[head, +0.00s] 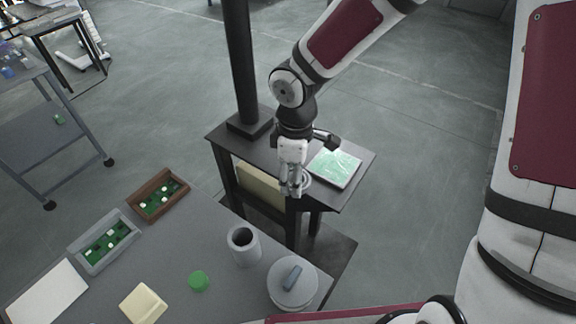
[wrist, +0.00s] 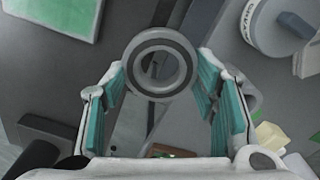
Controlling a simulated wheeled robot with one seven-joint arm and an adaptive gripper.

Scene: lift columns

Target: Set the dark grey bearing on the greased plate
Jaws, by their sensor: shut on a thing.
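The dark grey bearing (wrist: 158,62) is a ring held at the tips of my gripper (wrist: 160,72), between its two teal-padded fingers in the wrist view. In the head view my gripper (head: 294,186) points down near the front edge of a small dark table, with the bearing (head: 306,181) partly hidden at its fingertips. The greased plate (head: 336,167), a pale square with a green top, lies on that table to the right of my gripper. Its corner shows at the upper left of the wrist view (wrist: 52,14). The bearing is apart from the plate.
A dark column (head: 240,70) rises from the small table's (head: 225,135) back left. The grey workbench (head: 225,300) in front carries a hollow grey cylinder (head: 243,247), a round lidded pot (head: 292,286), a green disc (head: 198,281), a cream block (head: 143,304) and two trays of small parts.

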